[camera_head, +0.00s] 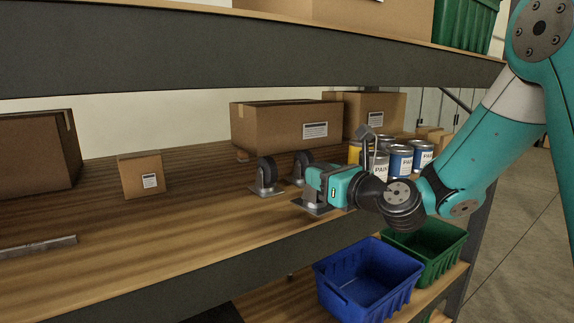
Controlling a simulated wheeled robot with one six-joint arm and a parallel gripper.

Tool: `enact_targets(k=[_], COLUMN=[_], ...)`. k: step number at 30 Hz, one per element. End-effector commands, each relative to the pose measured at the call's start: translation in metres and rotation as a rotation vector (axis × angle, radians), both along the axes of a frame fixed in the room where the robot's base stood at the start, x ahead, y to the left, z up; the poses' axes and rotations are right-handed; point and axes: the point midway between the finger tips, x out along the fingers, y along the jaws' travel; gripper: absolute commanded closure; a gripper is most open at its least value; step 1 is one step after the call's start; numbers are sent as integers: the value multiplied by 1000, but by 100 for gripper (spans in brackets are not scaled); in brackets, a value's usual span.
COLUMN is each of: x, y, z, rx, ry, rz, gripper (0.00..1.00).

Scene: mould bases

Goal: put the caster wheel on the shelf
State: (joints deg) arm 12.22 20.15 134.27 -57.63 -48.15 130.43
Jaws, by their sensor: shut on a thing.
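My gripper (312,186) reaches in from the right, low over the middle shelf (190,225) near its front edge. It is shut on a caster wheel, whose grey base plate (315,209) shows just below the jaws. The gripper hides most of this caster. The plate is at the shelf board, but I cannot tell whether it rests fully on it. A second caster wheel (267,175) with a dark wheel stands on the shelf to the left. Another caster (301,165) stands just behind my gripper, partly hidden.
A long carton (270,128) is behind the casters, and several paint cans (400,160) stand behind my wrist. A small carton (141,175) and a metal bar (38,246) lie left. Blue (368,280) and green bins (440,250) sit below.

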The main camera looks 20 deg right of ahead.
Motion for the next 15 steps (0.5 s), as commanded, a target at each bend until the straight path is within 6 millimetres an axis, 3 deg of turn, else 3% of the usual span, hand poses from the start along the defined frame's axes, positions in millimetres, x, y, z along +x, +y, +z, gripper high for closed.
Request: enact_targets(k=[1,6,15], x=[14,52,83], y=[7,24,36], z=[8,7,4], rx=[0,0,1], ry=[-1,-2,-3], rz=[5,5,3], gripper=[100,100,100])
